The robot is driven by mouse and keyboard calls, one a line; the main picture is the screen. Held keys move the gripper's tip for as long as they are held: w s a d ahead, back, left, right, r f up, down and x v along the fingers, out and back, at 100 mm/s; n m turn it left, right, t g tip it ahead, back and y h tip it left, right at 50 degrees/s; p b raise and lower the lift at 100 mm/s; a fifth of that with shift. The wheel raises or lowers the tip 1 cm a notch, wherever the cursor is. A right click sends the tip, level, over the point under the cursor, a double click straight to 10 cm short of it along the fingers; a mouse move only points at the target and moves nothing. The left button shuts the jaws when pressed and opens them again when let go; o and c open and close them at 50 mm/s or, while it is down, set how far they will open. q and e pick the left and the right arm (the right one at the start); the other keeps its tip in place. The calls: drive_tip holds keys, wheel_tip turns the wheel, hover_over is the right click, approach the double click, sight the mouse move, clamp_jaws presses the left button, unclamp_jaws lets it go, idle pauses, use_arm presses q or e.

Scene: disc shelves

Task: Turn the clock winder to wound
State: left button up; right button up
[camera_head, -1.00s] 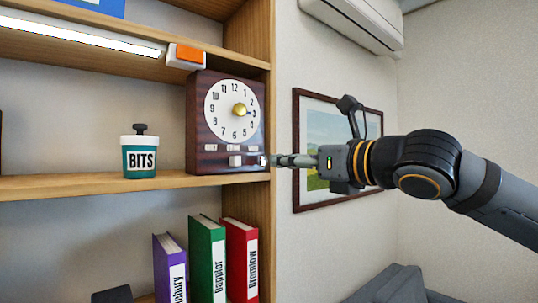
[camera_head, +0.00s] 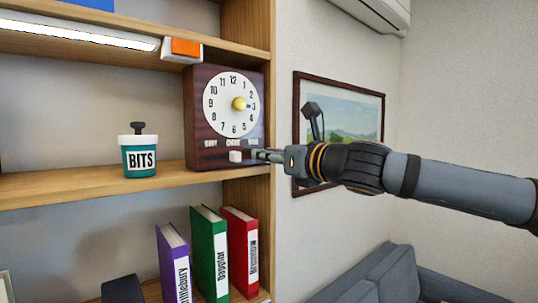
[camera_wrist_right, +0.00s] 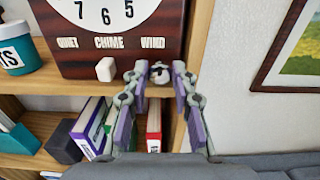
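The dark wood clock (camera_head: 195,125) with a white dial (camera_head: 228,88) stands on the shelf. Its front carries the words QUIET, CHIME and WIND in the right wrist view. A small pale knob, the winder (camera_wrist_right: 160,72), shows below WIND, partly dark, and which way it is turned is unclear. A white block-shaped switch (camera_wrist_right: 105,69) sits below CHIME. My right gripper (camera_head: 255,155) is in front of the clock's lower right corner. Its two fingers are apart, one on each side of the winder, with small gaps visible. My left gripper is out of view.
A teal BITS pot (camera_head: 139,160) stands left of the clock on the shelf (camera_head: 80,188). Purple, green and red binders (camera_head: 238,240) stand below. An orange-and-white box (camera_head: 185,48) is above the clock. The shelf's side panel (camera_head: 259,210) is close to my gripper.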

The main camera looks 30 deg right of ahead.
clamp_jaws()
drive_tip(key=shift+f+m+p, duration=0.2)
drive_tip(key=shift+m+p, duration=0.2)
drive_tip(key=shift+m, duration=8.45)
drive_tip(key=shift+f+m+p, duration=0.2)
drive_tip(key=shift+m+p, duration=0.2)
drive_tip(key=shift+m, duration=8.75)
